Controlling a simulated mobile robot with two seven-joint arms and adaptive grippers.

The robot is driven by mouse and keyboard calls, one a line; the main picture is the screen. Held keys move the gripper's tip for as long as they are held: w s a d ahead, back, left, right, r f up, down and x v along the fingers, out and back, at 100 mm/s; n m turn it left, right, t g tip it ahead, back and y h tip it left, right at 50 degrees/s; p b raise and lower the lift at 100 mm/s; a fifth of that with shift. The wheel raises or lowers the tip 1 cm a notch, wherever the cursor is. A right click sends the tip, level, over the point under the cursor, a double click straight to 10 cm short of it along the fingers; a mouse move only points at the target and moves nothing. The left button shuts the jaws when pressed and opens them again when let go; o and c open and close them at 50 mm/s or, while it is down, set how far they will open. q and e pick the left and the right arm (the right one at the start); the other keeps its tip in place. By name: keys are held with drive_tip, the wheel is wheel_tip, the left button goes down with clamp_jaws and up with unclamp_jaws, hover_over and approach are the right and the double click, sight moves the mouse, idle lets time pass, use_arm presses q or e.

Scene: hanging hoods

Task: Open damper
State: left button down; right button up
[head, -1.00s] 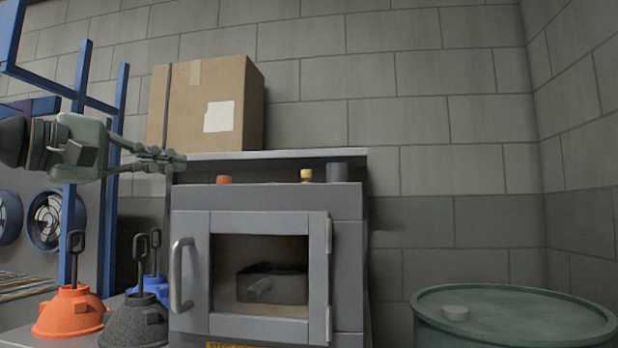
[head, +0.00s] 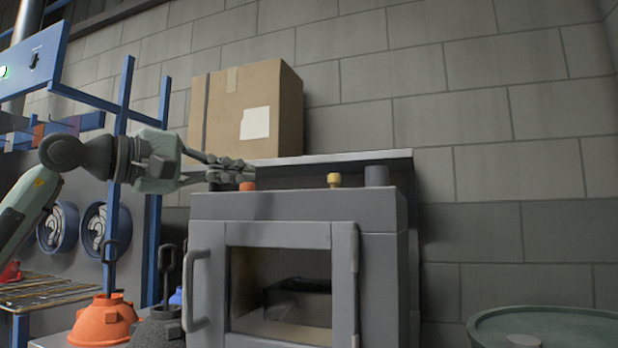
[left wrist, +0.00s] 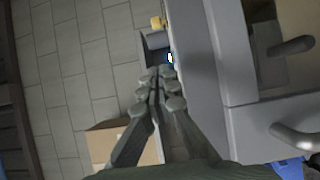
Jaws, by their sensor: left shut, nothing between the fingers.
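I cannot pick out a damper for certain in either view. A grey furnace (head: 297,208) with a glazed door stands in the middle of the head view. On its top are an orange knob (head: 247,186), a yellow knob (head: 334,180) and a dark grey cylinder (head: 377,175). My left gripper (head: 245,175) comes in from the left, shut and empty. Its fingertips appear just above or behind the orange knob; contact cannot be told. In the left wrist view the closed fingers (left wrist: 160,75) point along the furnace top towards the yellow knob (left wrist: 156,22). My right gripper is not in view.
An orange cone-shaped hood (head: 102,320) and a dark one (head: 160,328), with loop handles, are at lower left beside a blue frame (head: 119,170). A green drum (head: 545,325) stands at right.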

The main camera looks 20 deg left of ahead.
sight(334, 181)
use_arm(q)
drive_tip(key=p+x, duration=0.2)
drive_tip(key=x, duration=0.7)
drive_tip(key=shift+w+d+r, duration=0.1)
drive_tip(key=shift+w+d, duration=0.05)
drive_tip(key=d, duration=0.1)
drive_tip(key=w+d, duration=0.1)
drive_tip(key=d, duration=0.1)
drive_tip(key=shift+w+d, duration=0.3)
drive_tip(key=shift+d, duration=0.3)
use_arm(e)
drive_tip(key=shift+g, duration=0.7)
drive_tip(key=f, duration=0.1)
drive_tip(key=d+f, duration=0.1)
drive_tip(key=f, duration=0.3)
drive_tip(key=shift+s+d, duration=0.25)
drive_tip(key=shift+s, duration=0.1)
